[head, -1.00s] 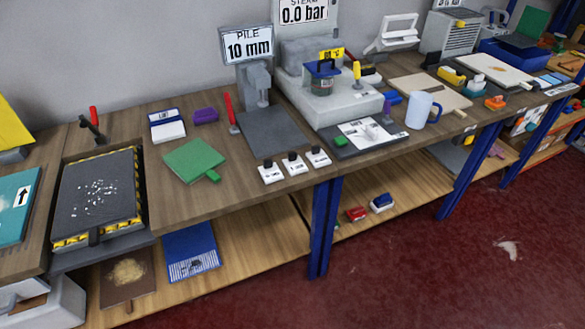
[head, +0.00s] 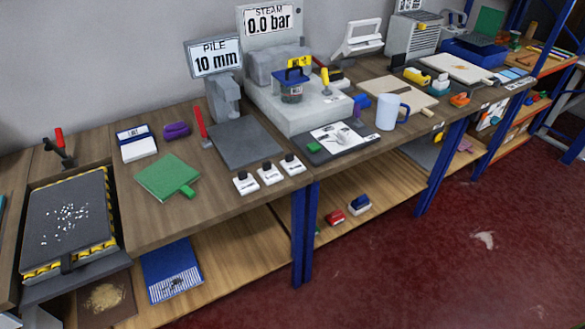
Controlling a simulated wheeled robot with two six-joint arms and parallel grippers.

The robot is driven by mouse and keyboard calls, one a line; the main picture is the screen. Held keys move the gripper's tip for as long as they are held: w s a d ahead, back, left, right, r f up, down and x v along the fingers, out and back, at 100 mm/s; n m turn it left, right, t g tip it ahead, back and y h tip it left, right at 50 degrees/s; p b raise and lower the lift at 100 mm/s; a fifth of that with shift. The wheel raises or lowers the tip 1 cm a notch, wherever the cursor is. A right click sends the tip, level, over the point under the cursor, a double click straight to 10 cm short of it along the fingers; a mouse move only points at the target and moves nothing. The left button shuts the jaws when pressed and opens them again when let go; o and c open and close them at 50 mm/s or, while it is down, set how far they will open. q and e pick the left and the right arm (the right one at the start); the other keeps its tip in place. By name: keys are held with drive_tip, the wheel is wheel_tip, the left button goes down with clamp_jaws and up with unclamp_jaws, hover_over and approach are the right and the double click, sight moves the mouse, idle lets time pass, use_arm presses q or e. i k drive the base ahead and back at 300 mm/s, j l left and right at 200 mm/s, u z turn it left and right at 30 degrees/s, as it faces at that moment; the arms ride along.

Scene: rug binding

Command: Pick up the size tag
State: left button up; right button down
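I cannot tell which thing is the size tag. Three small white pieces with black tops stand in a row at the front of the bench: a left one (head: 246,187), a middle one (head: 270,177) and a right one (head: 292,166). A green square with a tab (head: 168,176) lies flat to their left. A dark board with a white printed sheet (head: 338,137) lies to their right. Neither of my grippers is in view.
A dark grey plate (head: 245,143) lies before the gauge reading PILE 10 mm (head: 216,60). A steam press (head: 300,105) and a pale blue mug (head: 388,112) stand farther right. A dark tray (head: 68,215) is at left.

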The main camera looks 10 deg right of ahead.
sight(291, 165)
drive_tip(key=i+l+u, duration=0.1)
drive_tip(key=l, duration=0.3)
drive_tip(key=i+l, duration=0.2)
drive_tip(key=l, duration=0.25)
drive_tip(key=i+l+u, duration=0.15)
drive_tip(key=l, duration=0.25)
drive_tip(key=i+l, duration=0.15)
drive_tip(key=l, duration=0.3)
drive_tip(key=i+l+u, duration=0.15)
drive_tip(key=l, duration=0.25)
